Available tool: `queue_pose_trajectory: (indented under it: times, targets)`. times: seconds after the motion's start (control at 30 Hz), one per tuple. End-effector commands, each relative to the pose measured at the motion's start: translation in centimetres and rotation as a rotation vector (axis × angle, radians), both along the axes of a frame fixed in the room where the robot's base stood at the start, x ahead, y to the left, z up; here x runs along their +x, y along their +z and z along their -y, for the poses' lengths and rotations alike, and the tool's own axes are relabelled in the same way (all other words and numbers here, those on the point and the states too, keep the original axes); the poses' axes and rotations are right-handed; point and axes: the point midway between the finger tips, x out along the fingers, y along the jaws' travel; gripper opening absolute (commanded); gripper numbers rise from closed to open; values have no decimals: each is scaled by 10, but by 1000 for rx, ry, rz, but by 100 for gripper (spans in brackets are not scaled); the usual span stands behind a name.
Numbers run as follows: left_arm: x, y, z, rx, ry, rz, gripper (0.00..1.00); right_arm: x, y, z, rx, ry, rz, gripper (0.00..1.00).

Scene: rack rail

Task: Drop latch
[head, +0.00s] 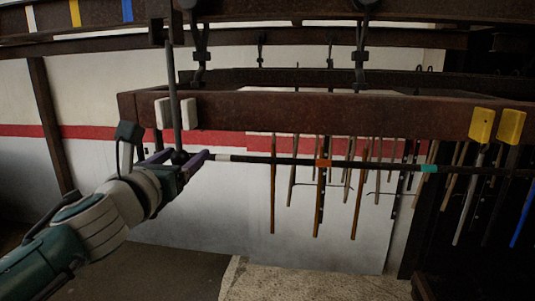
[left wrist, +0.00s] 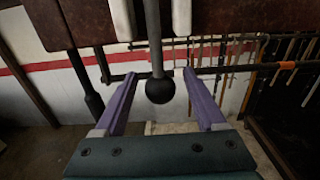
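The latch shows as a grey vertical rod (head: 174,95) hanging down between two white blocks (head: 190,113) on the left end of the brown beam. A round black knob (left wrist: 160,90) ends the rod at the bottom. My left gripper (head: 180,158) reaches up from the lower left with its purple fingers on either side of the knob. In the left wrist view, my open gripper (left wrist: 160,76) shows a clear gap between the knob and each finger. The knob is partly hidden by the fingers in the head view. My right gripper is not in view.
The brown beam (head: 330,113) runs across, with two yellow blocks (head: 482,124) at its right end. A dark rail (head: 290,161) with white, orange and teal bands runs below it. Several thin rods (head: 358,190) hang behind. The floor (head: 170,270) below is open.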

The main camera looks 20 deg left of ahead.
Motion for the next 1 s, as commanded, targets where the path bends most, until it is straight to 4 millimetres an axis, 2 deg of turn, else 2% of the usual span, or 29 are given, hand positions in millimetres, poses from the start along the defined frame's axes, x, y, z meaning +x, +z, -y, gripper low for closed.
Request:
queue_pose_trajectory:
  times: [0.33, 0.8, 1.0]
  targets:
    - [-4, 0, 1, 0, -1, -1, 80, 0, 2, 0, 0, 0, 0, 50]
    - [-60, -1, 15, -1, -1, -2, 80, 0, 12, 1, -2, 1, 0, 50]
    - [-69, 0, 17, 0, 0, 0, 80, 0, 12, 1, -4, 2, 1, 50]
